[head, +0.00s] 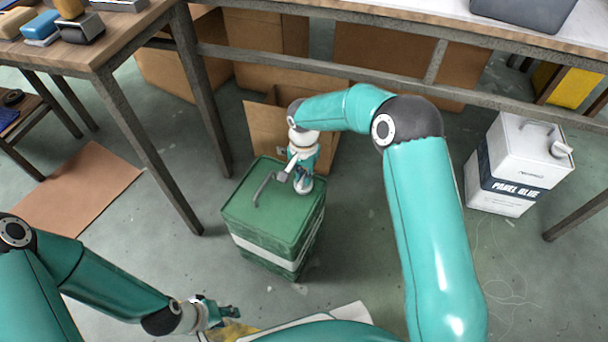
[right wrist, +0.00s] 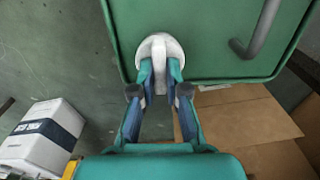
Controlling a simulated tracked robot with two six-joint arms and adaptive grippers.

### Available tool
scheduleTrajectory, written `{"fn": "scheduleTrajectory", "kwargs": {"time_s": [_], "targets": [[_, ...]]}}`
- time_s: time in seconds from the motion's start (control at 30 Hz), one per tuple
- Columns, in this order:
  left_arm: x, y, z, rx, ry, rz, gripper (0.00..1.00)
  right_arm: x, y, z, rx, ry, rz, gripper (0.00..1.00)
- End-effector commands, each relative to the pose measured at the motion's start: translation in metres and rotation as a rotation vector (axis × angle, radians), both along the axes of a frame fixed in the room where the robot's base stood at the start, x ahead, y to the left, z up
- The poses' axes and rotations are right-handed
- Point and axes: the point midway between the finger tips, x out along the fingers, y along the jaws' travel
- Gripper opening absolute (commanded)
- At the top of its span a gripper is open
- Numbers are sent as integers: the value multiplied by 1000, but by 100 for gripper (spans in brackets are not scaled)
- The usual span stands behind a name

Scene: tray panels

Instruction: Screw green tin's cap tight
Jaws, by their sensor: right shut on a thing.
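The green tin (head: 270,230) stands on the floor in the middle of the head view, with a pale band around its side and a grey bar handle (right wrist: 262,30) on top. Its white cap (right wrist: 158,44) sits near one edge of the tin's top, with a raised grip across it. My right gripper (right wrist: 160,72) reaches down from above and is shut on the cap's raised grip. In the head view the right gripper (head: 303,184) largely hides the cap. My left gripper (head: 226,313) hangs low at the bottom, apart from the tin; its finger gap is unclear.
A white "PANEL GLUE" tin (head: 518,165) stands at the right. A workbench (head: 120,50) with legs is at the left, another bench crosses the back.

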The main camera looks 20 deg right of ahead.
Motion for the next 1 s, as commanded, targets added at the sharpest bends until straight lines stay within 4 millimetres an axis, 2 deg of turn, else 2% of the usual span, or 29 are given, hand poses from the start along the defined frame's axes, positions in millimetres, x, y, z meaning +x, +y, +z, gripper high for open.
{"fn": "scheduleTrajectory", "kwargs": {"time_s": [0.07,0.1,0.23,0.27,0.67,0.83,1.0], "targets": [[0,0,0,0,0,0,40,0,0,0,1,-1,-2,0],[0,0,0,0,0,0,40,0,0,0,1,-1,-2,15],[0,0,0,0,0,0,40,0,0,0,1,-1,-2,36],[0,0,0,0,0,0,40,0,0,0,1,-1,-1,39],[0,0,1,0,0,0,40,1,0,6,0,-1,0,39],[0,0,1,0,0,0,40,1,0,30,0,-4,0,39],[0,0,1,0,0,0,40,1,0,64,1,-5,0,39]]}}
